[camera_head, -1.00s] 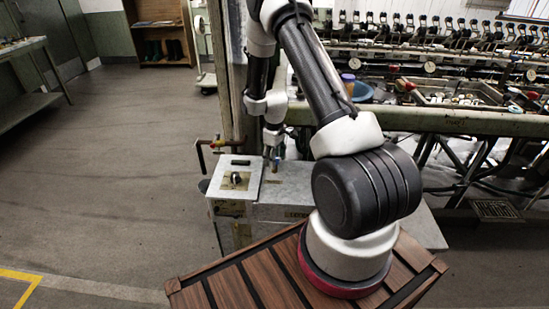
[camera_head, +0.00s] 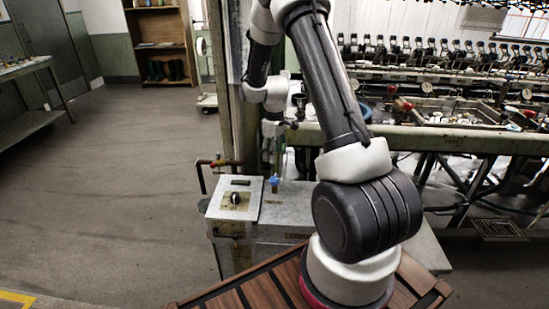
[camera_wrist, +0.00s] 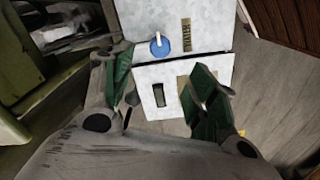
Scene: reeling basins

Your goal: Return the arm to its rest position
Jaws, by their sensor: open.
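My gripper (camera_head: 273,152) hangs at the end of my arm above a grey metal box (camera_head: 288,207). In the wrist view my gripper (camera_wrist: 163,84) shows its two green-padded fingers spread apart, with nothing between them. The box top (camera_wrist: 205,22) lies beyond the fingers, with a round blue knob (camera_wrist: 159,47) that has a pale handle. The blue knob also shows in the head view (camera_head: 273,182), just below my gripper and apart from it as far as I can tell. My arm rises from its base and bends over at the top.
A light panel with a black knob (camera_head: 235,199) and a red-handled pipe (camera_head: 222,163) sit at the box's left. The reeling bench (camera_head: 460,141) runs along the right. A green post (camera_head: 224,75) stands close behind my arm. Open floor (camera_head: 110,190) lies left.

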